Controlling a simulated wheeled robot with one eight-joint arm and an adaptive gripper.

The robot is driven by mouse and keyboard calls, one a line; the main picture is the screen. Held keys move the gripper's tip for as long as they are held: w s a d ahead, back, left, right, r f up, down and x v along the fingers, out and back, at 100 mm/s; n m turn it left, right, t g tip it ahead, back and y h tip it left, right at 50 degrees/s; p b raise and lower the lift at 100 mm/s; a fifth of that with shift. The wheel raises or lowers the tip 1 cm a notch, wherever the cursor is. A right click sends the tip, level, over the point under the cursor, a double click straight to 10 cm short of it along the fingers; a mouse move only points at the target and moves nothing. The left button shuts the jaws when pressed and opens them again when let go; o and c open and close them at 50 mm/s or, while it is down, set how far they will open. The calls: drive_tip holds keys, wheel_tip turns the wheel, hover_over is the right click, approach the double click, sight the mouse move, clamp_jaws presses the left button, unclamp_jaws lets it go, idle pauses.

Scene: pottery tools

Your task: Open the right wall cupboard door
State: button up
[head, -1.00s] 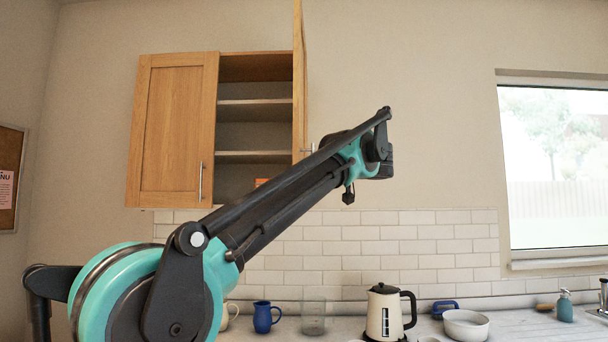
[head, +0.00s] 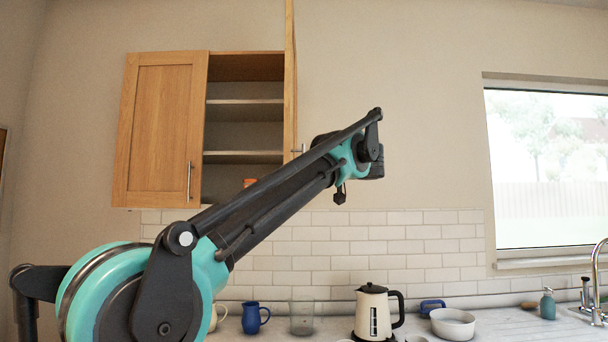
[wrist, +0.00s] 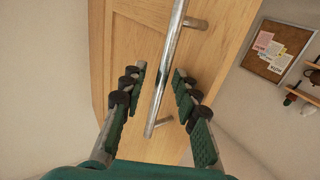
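The right wall cupboard door (head: 290,85) is wooden and stands swung far out, seen nearly edge-on in the head view. The cupboard's right half (head: 244,125) is exposed, with its shelves in view. The door's metal bar handle (head: 299,150) shows by its lower edge; the wrist view shows the handle (wrist: 168,65) running lengthwise between my fingers, in front of the wooden door face (wrist: 205,65). My gripper (wrist: 160,82) is open, with gaps visible on both sides of the bar. In the head view my arm hides most of the gripper.
The left cupboard door (head: 160,130) is closed. Below, the counter holds a blue mug (head: 254,318), a glass container (head: 302,316), a kettle (head: 372,314) and a white bowl (head: 453,323). A window (head: 545,165) is at right. A cork board (wrist: 280,48) shows in the wrist view.

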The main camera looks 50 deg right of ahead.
drive_tip(key=shift+s, duration=0.1)
drive_tip(key=v, duration=1.2)
idle(0.4)
